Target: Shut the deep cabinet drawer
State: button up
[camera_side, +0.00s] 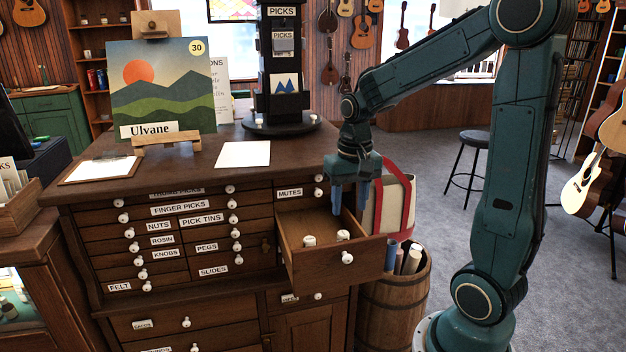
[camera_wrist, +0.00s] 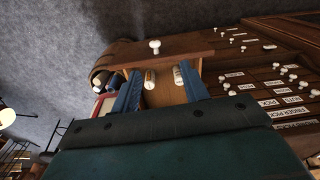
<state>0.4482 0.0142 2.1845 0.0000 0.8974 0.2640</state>
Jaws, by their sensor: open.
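The deep drawer (camera_side: 334,262) of the brown wooden cabinet (camera_side: 220,300) is pulled well out, with a white knob on its front. Two small pale cylindrical things lie inside it. My gripper (camera_side: 349,205) is open and points down above the drawer, near its right side. In the wrist view the open drawer (camera_wrist: 185,46) shows beyond my two blue fingers (camera_wrist: 160,92), its knob at the top and the pale items between the fingertips. I see nothing held. Whether the fingers reach below the drawer's rim is hard to tell.
A barrel (camera_side: 395,300) with rolled papers stands right of the drawer, and a cream bag with red straps (camera_side: 400,200) is behind it. An easel with a painting (camera_side: 162,85), a clipboard (camera_side: 100,168) and a dark display stand (camera_side: 281,122) occupy the cabinet top.

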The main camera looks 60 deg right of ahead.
aim_at(348, 252)
jog(key=shift+w+d+f+m+g, duration=0.2)
jog(key=shift+d+f+m+g, duration=0.15)
jog(key=shift+d+f, duration=0.55)
jog(key=shift+f, duration=6.85)
grip_shut()
